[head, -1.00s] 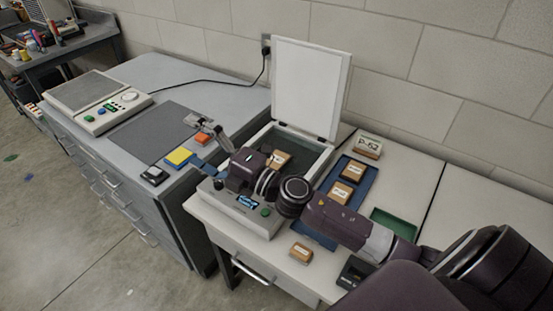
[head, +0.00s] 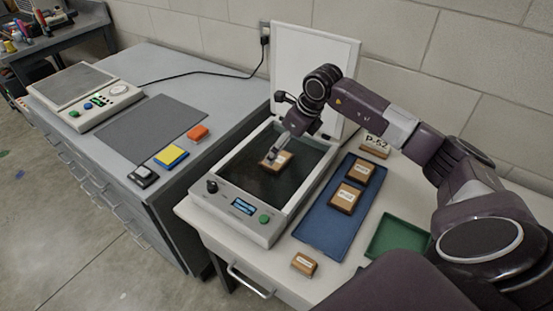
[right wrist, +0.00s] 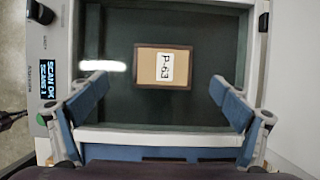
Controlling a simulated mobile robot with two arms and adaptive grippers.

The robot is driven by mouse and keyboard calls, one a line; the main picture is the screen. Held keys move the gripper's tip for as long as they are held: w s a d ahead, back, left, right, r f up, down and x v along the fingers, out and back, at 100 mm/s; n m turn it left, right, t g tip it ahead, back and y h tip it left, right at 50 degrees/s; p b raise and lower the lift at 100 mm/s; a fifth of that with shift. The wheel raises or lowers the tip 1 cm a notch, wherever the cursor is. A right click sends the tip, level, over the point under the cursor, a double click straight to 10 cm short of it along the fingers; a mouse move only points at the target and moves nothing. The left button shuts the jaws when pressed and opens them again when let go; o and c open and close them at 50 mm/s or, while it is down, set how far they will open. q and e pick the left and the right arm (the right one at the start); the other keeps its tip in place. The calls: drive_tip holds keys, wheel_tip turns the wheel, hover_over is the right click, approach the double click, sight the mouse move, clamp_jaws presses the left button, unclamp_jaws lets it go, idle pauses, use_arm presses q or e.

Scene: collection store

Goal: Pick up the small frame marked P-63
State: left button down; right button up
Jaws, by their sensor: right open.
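The small frame marked P-63 (right wrist: 163,68) lies flat on the dark glass of the open scanner (right wrist: 205,25). It has a dark border, a tan face and a white label. The frame (head: 280,162) also shows in the head view, partly covered by my right gripper (head: 272,153). In the right wrist view my right gripper (right wrist: 159,90) is open and empty, its blue fingers to the left and right of the frame, apart from it. The height above the glass is hard to tell. My left gripper is not in view.
The scanner lid (head: 345,55) stands upright behind. A blue tray (head: 318,232) holds two frames; a green tray (head: 398,236), a P-62 block (head: 375,146) and a small wooden block (head: 305,264) are nearby. A grey cabinet (head: 165,200) stands left.

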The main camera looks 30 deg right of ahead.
sight(279, 160)
drive_tip(key=x, duration=0.1)
drive_tip(key=p+x, duration=0.1)
drive_tip(key=x, duration=0.3)
drive_tip(key=shift+d+f, duration=0.2)
drive_tip(key=shift+d, duration=0.05)
drive_tip(key=shift+c, duration=0.2)
drive_tip(key=c, duration=1.2)
drive_tip(key=shift+r, duration=0.1)
